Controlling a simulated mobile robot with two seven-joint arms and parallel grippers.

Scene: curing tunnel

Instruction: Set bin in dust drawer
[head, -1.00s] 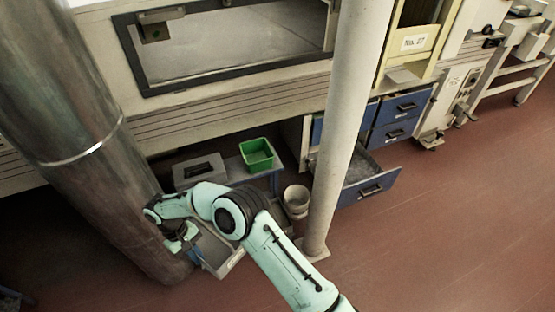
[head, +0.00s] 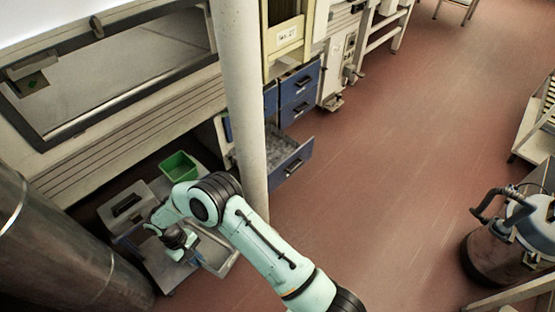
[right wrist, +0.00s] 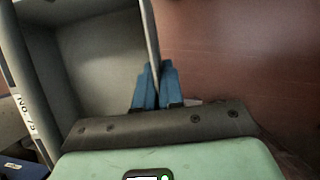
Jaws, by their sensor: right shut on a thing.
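A grey open bin (head: 216,262) shows partly in the head view beside my right gripper (head: 183,250), below the forearm. In the right wrist view my right gripper (right wrist: 155,85) has its blue fingers shut on one thin wall of the grey bin (right wrist: 95,70), whose inside looks empty. A label is on its left rim. The blue drawer (head: 298,162) stands pulled open behind the pale post, with grey dust-like material inside; the post and my arm hide part of it. My left gripper is not in view.
A pale post (head: 243,110) stands between my arm and the drawers. A green bin (head: 178,166) and a grey slotted box (head: 125,207) sit at left, near a large metal pipe (head: 60,250). A vacuum (head: 500,240) stands at right. The red floor (head: 400,150) between is clear.

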